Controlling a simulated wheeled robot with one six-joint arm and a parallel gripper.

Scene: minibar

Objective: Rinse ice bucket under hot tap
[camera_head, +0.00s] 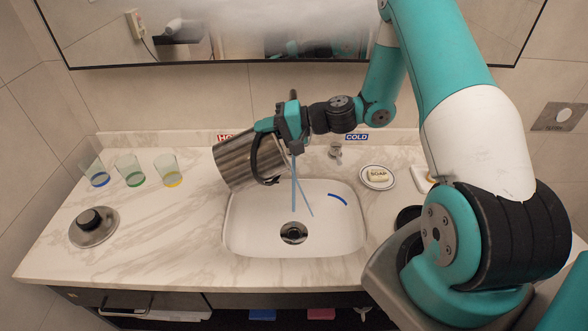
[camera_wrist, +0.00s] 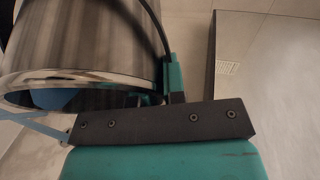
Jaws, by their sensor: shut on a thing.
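The metal ice bucket (camera_head: 238,163) is tilted on its side above the back left of the white sink (camera_head: 340,228). My gripper (camera_head: 268,150) is shut on the bucket, near its rim and dark handle. In the wrist view the bucket (camera_wrist: 75,45) fills the upper left, its open mouth toward the camera, with something blue inside. Thin blue streams run down from beside the gripper into the sink. The HOT label (camera_head: 224,138) is partly hidden behind the bucket, and the hot tap is hidden. The cold tap (camera_head: 335,150) stands under the COLD label (camera_head: 356,137).
Several items line the counter: three tinted glasses (camera_head: 131,170) and a round metal lid (camera_head: 94,226) at left, a soap dish (camera_head: 378,177) at right. A mirror (camera_head: 290,30) hangs behind. The drain (camera_head: 294,232) is uncovered, and the front left counter is clear.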

